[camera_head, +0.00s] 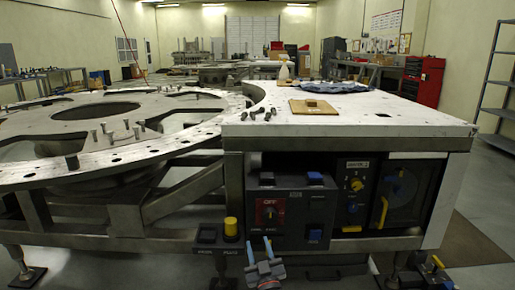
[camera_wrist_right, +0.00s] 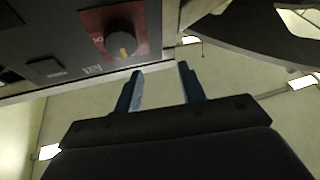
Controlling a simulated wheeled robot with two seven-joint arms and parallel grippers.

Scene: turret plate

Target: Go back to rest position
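My right gripper (camera_head: 259,248) is low in front of the control box, fingers pointing up, in the head view. In the right wrist view its two blue-edged fingers (camera_wrist_right: 161,82) stand apart with nothing between them. The control box (camera_head: 290,190) has a red plate with a dark knob (camera_head: 269,212), which also shows in the right wrist view (camera_wrist_right: 122,46). The fingertips appear clear of the knob; the exact gap to the box front is hard to judge. My left gripper is not in view.
A white table (camera_head: 350,125) carries bolts (camera_head: 262,113), a tan board (camera_head: 313,107) and a dark blue item (camera_head: 334,87). A large turret ring (camera_head: 130,150) fills the left. A yellow button (camera_head: 231,226) stands on a small box near my right gripper.

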